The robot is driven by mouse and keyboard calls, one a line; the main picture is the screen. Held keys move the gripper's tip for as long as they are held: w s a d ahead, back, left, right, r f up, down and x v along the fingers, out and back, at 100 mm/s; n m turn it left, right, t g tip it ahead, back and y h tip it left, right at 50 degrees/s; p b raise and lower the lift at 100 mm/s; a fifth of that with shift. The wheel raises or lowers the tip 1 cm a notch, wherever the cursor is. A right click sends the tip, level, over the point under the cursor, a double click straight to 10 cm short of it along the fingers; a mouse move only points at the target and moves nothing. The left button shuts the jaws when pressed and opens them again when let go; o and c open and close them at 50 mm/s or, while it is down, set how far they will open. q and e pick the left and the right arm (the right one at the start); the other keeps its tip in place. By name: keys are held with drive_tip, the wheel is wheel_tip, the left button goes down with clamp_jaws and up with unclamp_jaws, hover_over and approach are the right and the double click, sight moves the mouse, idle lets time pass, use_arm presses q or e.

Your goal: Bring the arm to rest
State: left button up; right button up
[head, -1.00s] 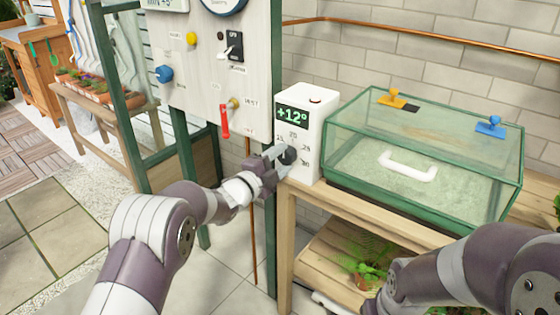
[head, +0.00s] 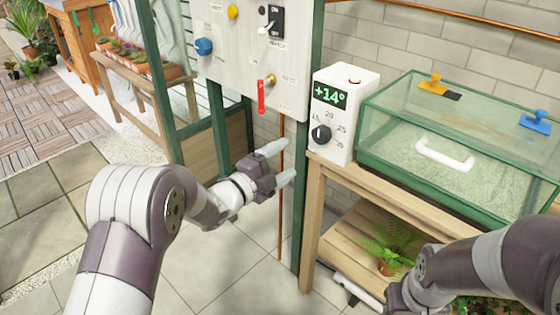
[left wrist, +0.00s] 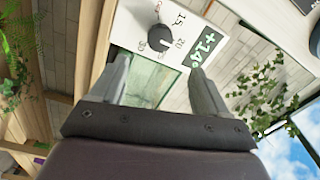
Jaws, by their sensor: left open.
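My left gripper (head: 286,163) is open and empty. In the head view it hangs in the air left of the white thermostat box (head: 342,112), apart from it. The box reads +14° and has a black dial (head: 321,135) on its front. In the left wrist view the open fingers of my left gripper (left wrist: 158,88) point toward the box, and the dial (left wrist: 160,37) shows beyond them with nothing gripping it. My right arm (head: 480,268) comes in at the lower right of the head view; its fingertips are not clearly visible.
A glass propagator (head: 448,160) with a white handle stands on the wooden bench (head: 318,200) right of the box. A panel with a red lever (head: 261,97), knobs and a switch stands behind my left gripper. A potted fern (head: 388,250) sits on the lower shelf. The paved floor at left is free.

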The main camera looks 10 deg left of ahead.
use_arm(q)
drive_tip(key=shift+s+a, duration=0.3)
drive_tip(key=shift+s, duration=0.15)
drive_tip(key=s+a+f+n+g+y, duration=0.3)
drive_tip(key=a+f+n+y, duration=0.2)
drive_tip(key=f+n, duration=0.15)
drive_tip(key=s+a+f+n+g+y, duration=0.3)
drive_tip(key=a+f+n+y, duration=0.2)
drive_tip(key=f+n, duration=0.15)
drive_tip(key=s+n+g+y, duration=0.1)
drive_tip(key=s+n+g, duration=0.75)
drive_tip(key=s, duration=1.25)
wheel_tip(320, 180, up, 23)
drive_tip(key=t+p, duration=0.1)
drive_tip(key=p, duration=2.1)
drive_tip(key=shift+w+f+n, duration=0.15)
drive_tip(key=shift+n, duration=0.2)
